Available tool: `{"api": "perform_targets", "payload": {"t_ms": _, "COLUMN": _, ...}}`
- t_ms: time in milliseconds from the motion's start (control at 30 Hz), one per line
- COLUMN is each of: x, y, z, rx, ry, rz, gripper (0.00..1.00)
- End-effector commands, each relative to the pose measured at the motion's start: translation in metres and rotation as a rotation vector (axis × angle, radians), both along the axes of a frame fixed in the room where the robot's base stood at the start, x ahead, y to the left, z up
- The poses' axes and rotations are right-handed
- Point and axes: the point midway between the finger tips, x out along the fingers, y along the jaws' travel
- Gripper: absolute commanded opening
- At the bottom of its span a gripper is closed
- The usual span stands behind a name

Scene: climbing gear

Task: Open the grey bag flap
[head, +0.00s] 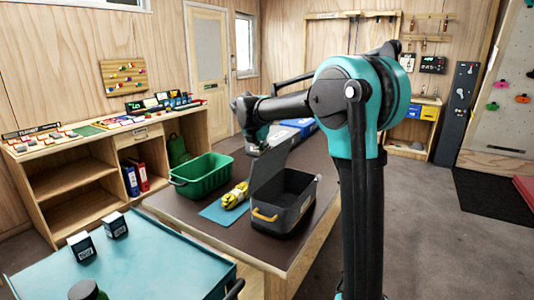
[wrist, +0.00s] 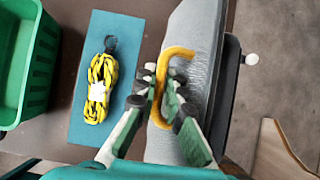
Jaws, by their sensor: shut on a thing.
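The grey bag (head: 300,199) stands on the brown table with its dark inside partly showing. Its grey flap (head: 268,172) is raised and stands steeply up at the bag's left side. In the wrist view the flap (wrist: 205,50) fills the middle right, with a yellow pull loop (wrist: 180,52) on it. My gripper (wrist: 161,88) is shut on this loop. In the head view my gripper (head: 257,143) is at the flap's top edge, small and dark, its fingers hard to make out. An orange handle (head: 265,215) shows on the bag's front.
A yellow rope bundle (head: 235,195) lies on a blue mat (head: 212,212) left of the bag. A green crate (head: 205,178) stands beyond it. Blue and grey items (head: 300,126) lie at the table's far end. A teal cart (head: 140,262) with small boxes is in front.

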Motion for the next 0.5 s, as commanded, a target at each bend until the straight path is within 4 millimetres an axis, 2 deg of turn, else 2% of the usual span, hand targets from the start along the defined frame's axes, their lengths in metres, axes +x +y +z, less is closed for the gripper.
{"api": "perform_targets", "payload": {"t_ms": 233, "x": 0.002, "y": 0.002, "z": 0.0, "rx": 0.0, "ry": -0.001, "rz": 0.001, "gripper": 0.0}}
{"api": "perform_targets", "payload": {"t_ms": 500, "x": 0.01, "y": 0.015, "z": -0.004, "rx": 0.0, "ry": -0.001, "rz": 0.001, "gripper": 0.0}}
